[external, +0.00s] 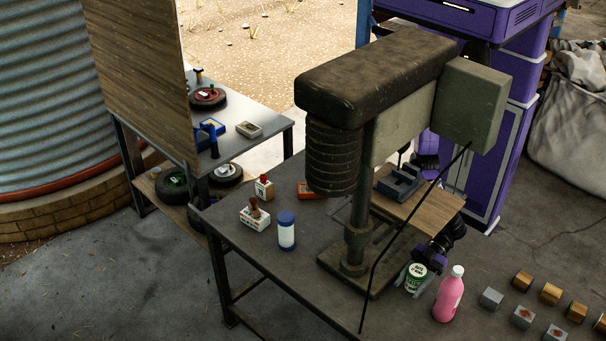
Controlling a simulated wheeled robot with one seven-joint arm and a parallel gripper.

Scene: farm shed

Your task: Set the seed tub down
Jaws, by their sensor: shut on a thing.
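The seed tub (415,283) is a small white and green tub with dark print on its top. It is upright, at the front right of the dark workbench (300,285), just left of a pink bottle. My gripper (415,275) reaches in from behind the drill press, with a purple and black wrist. Its pale fingers are shut on the tub, one on each side. I cannot tell whether the tub's bottom touches the bench.
A large drill press (385,110) stands on the bench close to my arm. The pink bottle (448,296) is right beside the tub. Several blocks (523,317) lie at right. A blue-capped white bottle (286,232) and small boxes (254,218) stand left. Bare bench lies front left.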

